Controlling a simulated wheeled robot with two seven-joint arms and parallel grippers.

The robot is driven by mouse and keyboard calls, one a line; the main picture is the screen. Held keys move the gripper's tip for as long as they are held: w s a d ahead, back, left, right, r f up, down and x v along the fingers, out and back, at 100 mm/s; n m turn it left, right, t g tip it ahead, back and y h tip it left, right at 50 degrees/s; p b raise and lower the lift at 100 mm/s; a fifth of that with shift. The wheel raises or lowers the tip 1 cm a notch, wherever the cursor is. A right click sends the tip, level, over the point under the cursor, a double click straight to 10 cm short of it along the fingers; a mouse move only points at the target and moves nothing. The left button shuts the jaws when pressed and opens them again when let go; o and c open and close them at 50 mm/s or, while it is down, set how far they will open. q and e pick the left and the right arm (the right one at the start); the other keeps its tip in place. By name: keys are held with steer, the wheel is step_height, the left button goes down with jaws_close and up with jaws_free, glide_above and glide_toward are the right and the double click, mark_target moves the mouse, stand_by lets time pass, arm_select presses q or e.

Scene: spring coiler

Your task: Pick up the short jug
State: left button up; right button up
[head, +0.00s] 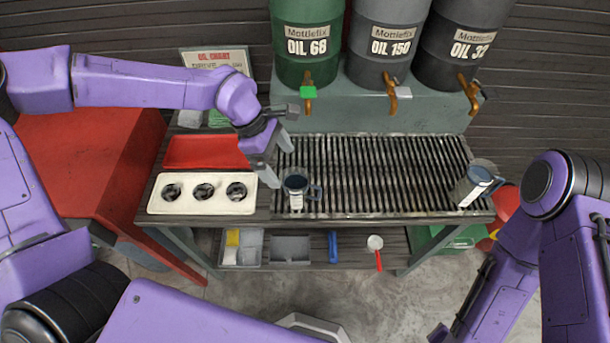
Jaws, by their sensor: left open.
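A small grey jug (296,199) with a dark blue inside stands upright on the left part of the slatted bench top (375,170), its handle to the right. A second, taller-looking grey jug (468,190) stands at the right end of the slats. My left gripper (281,166) is open and empty, its fingers just behind and to the left of the small jug's rim. Whether a finger touches the jug, I cannot tell. My right arm shows at the right, but its gripper cannot be made out.
Three oil drums (307,70) with taps stand behind the slats. A white tray (202,207) with three dark round openings and a red bin (205,152) lie left of the small jug. A lower shelf (330,254) holds small bins, a blue tool and a red-handled scoop. The middle slats are clear.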

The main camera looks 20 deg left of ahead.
arm_select(q)
steer(key=p, duration=0.3)
glide_above(298, 187)
steer(key=s, duration=0.3)
steer(key=f, duration=0.8)
steer(key=shift+w+d+f, duration=0.15)
steer(key=shift+w+d, duration=0.1)
steer(key=shift+d, duration=0.05)
steer(key=shift+d+f, duration=0.15)
steer(key=shift+f, duration=0.3)
steer(key=c, duration=1.2)
